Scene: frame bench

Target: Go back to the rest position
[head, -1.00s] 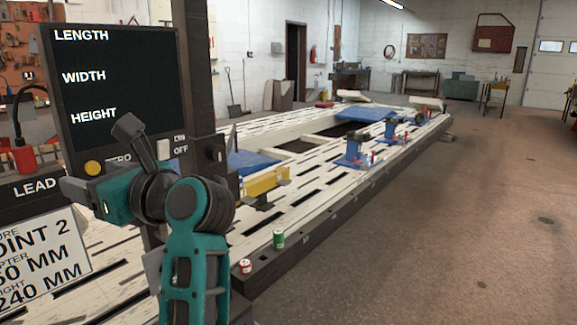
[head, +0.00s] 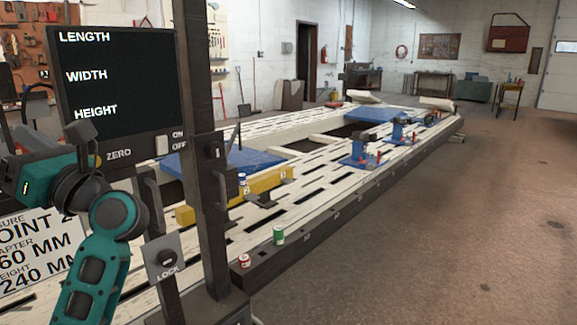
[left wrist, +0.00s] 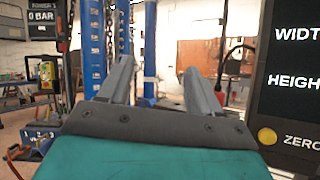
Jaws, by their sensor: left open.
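My left arm (head: 92,262), teal and dark grey, rises at the lower left of the head view, in front of the measuring display and the sign. Its hand end is at the left edge of that view, and the fingers cannot be made out there. In the left wrist view my left gripper (left wrist: 157,76) has its two grey fingers well apart, with nothing between them. The fingers point toward blue posts and the workshop wall, and touch nothing visible. My right gripper is in neither view.
A black display panel (head: 112,75) stands close beside my left arm, with a dark upright post (head: 205,200) to its right. The slotted frame bench (head: 322,190) carries blue clamps (head: 362,152). Floor at right is clear.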

